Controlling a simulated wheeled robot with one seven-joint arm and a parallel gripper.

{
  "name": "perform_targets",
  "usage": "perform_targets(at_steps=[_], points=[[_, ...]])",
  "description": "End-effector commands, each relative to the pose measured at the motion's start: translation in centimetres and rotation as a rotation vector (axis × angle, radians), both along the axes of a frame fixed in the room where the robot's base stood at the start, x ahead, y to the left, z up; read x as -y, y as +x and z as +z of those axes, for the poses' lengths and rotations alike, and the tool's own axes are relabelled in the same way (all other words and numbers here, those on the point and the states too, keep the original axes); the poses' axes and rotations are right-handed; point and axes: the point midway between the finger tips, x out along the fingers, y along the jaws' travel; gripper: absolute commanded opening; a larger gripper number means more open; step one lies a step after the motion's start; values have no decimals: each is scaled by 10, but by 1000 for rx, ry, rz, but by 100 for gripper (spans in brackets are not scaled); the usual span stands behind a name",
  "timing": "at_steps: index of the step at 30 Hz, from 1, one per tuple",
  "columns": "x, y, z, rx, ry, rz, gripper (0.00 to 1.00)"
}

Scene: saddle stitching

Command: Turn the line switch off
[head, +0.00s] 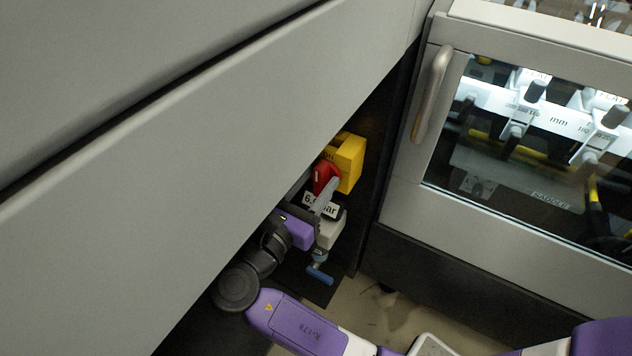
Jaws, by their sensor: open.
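The line switch is a red rotary knob (325,176) on a yellow box (348,160), in the recess under the large grey panel. My gripper (321,195) is in front of the box, with its fingers pointing up toward the red knob. A light grey finger overlaps the knob's lower edge in the picture. I cannot tell whether it touches the knob. The gripper is open, and the grey panel's edge hides part of it. The knob's exact turn position is hard to read.
A pressure label (320,205) reading bar and a blue-handled valve (319,274) are close below the knob. The large grey panel (200,150) overhangs my arm on the left. A cabinet with a window and handle (432,95) stands at the right.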

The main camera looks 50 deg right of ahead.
Motion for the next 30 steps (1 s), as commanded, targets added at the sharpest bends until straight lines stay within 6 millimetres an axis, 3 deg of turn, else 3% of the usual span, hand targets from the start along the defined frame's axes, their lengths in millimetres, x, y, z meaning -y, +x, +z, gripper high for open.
perform_targets(at_steps=[2,8,20,30], points=[[0,0,0,0,0,0,40],[0,0,0,0,0,0,0],[0,0,3,-26,-5,0,0],[0,0,9,-162,-30,-1,0]])
